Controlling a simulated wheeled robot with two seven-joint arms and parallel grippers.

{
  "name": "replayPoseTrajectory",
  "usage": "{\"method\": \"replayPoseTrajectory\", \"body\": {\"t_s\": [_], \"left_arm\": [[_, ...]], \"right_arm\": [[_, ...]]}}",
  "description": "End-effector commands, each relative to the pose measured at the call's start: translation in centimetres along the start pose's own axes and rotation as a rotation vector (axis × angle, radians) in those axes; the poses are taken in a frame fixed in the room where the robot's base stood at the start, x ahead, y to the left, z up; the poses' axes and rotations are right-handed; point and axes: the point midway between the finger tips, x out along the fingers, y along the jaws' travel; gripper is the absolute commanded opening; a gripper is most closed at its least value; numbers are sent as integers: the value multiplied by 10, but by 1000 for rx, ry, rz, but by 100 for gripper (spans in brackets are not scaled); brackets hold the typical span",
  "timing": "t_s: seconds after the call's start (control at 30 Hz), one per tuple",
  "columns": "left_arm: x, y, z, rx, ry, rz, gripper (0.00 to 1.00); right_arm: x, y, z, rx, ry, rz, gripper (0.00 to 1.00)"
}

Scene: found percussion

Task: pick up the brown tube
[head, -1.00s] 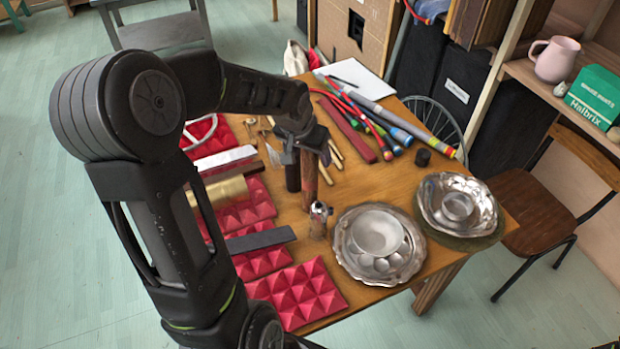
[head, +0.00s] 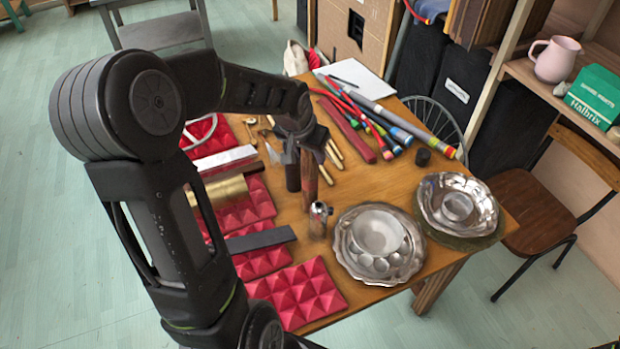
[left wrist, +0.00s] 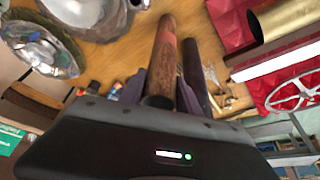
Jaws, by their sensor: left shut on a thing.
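The brown tube (head: 310,186) stands nearly upright at the middle of the table, with a reddish band along part of it. It also shows in the left wrist view (left wrist: 165,62), running away from the camera between the fingers. My left gripper (head: 303,145) is above the table and shut on the tube's upper part; its fingers (left wrist: 160,92) lie on both sides of it. Whether the tube's lower end touches the table I cannot tell. My right gripper is not in view.
A dark tube (head: 292,178) stands close beside the brown one. A small metal shaker (head: 319,218) and silver dishes (head: 345,262) are near it on the right. Red foam pads (head: 305,296) with bars lie to the left. Coloured tubes (head: 400,137) lie behind.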

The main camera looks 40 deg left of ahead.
Motion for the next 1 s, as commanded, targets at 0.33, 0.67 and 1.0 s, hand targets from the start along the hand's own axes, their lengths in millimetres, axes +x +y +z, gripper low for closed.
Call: {"method": "replayPoseTrajectory", "body": {"t_s": [0.33,0.67,1.0], "left_arm": [[0,0,0,0,0,1,0],[-3,0,-3,1,5,0,0],[-48,0,-22,1,9,-1,0]], "right_arm": [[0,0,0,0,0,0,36],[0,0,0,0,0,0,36],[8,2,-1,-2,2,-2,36]]}}
